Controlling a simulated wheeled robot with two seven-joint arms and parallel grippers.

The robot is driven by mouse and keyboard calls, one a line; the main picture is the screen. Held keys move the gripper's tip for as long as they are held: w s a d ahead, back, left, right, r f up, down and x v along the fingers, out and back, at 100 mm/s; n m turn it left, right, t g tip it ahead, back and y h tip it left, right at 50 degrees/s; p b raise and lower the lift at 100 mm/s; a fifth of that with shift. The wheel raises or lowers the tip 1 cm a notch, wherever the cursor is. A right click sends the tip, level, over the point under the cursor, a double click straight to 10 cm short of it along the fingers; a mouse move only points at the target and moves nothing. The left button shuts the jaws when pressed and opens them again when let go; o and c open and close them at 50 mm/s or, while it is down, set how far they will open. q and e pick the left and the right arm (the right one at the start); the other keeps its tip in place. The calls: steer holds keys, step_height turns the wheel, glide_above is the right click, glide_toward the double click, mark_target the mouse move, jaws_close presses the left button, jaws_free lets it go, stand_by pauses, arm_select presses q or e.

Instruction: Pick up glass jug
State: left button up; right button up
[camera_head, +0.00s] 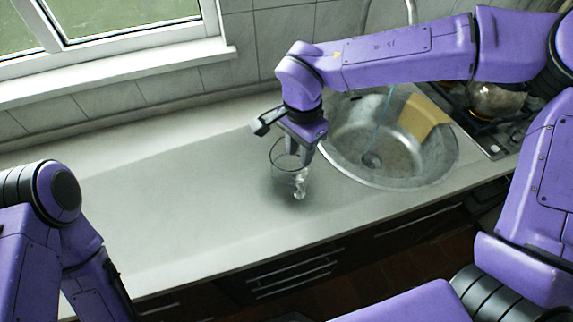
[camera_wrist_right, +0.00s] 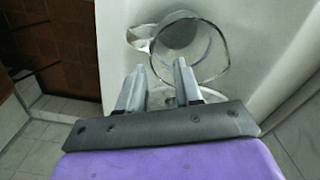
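A clear glass jug (camera_head: 286,178) stands upright on the pale counter, left of the sink. In the right wrist view its round rim and see-through body (camera_wrist_right: 205,50) lie just beyond my fingertips. A small clear handle or spout part sticks out at one side. My right gripper (camera_head: 303,152) points down at the jug's rim. In the wrist view its two fingers (camera_wrist_right: 160,66) are apart, with one fingertip overlapping the rim's circle and the other outside it. I cannot tell whether they touch the glass. My left arm shows at the left edge; its gripper is out of sight.
A round metal sink (camera_head: 372,158) with a yellowish board (camera_head: 422,115) lies right of the jug. A stove with a pot (camera_head: 495,98) is farther right. The counter (camera_head: 160,205) left of the jug is clear. A tiled wall and window stand behind.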

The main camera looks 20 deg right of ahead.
mark_target(302, 175)
steer(key=f, duration=0.2)
steer(key=f+p, duration=0.1)
steer(key=f, duration=0.5)
steer(key=shift+s+d+p, duration=0.25)
steer(key=shift+d+p, duration=0.15)
steer(key=shift+a+f, duration=0.1)
steer(key=shift+f, duration=0.3)
steer(key=shift+s, duration=0.1)
jaws_close()
arm_select(q)
steer(key=shift+s+r, duration=0.2)
steer(key=shift+r, duration=0.85)
arm_select(e)
steer(key=shift+s, duration=0.1)
